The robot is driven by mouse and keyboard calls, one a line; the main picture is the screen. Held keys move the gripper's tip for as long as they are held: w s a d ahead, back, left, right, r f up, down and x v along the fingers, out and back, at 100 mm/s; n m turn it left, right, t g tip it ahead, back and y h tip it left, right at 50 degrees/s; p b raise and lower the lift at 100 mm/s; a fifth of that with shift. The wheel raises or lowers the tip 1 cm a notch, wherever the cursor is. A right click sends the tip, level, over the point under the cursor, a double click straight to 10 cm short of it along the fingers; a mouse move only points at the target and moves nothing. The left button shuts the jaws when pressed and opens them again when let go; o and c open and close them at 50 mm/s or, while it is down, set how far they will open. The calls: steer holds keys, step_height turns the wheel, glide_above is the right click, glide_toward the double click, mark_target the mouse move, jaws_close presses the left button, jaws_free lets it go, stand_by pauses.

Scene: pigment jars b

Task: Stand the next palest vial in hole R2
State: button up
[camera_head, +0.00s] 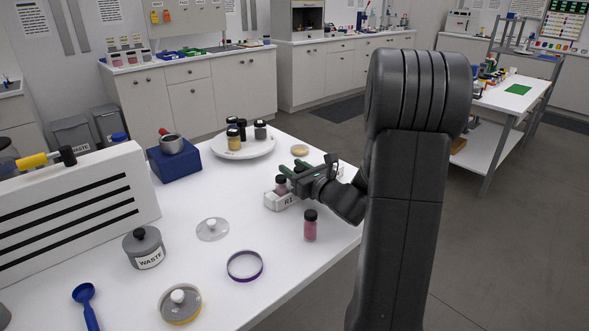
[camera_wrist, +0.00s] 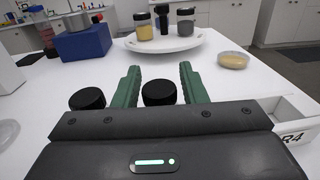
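The white rack (camera_head: 273,201) carries the label R1 at its near end; in the wrist view its far end (camera_wrist: 290,111) reads R4. A dark-capped, pinkish vial (camera_head: 281,184) stands in the rack at the R1 end, and a black cap shows left of the fingers (camera_wrist: 87,98). My gripper (camera_head: 291,167) is over the rack, its green fingers apart. A second black cap (camera_wrist: 158,92) lies between them, with slight gaps on both sides. That vial's body and its hole are hidden. A deeper pink vial (camera_head: 310,226) stands upright on the table outside the rack.
A white round plate (camera_head: 243,149) with several dark-capped jars stands beyond the rack. A small dish (camera_head: 300,150) of yellowish powder sits near it. A blue block (camera_head: 174,165), WASTE jar (camera_head: 144,247), glass lid (camera_head: 212,229) and purple ring (camera_head: 245,266) lie leftward.

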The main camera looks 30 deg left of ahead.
steer(key=shift+o, duration=1)
steer(key=v, duration=1.4)
steer(key=shift+a+b, duration=0.1)
steer(key=shift+b, duration=0.25)
steer(key=x, duration=1.3)
steer(key=shift+w+a+p, duration=0.15)
steer(key=shift+a+p, duration=0.1)
steer(key=shift+p, duration=0.15)
steer(key=shift+a+r, duration=0.2)
steer(key=shift+d+r, duration=0.1)
steer(key=shift+r, duration=0.05)
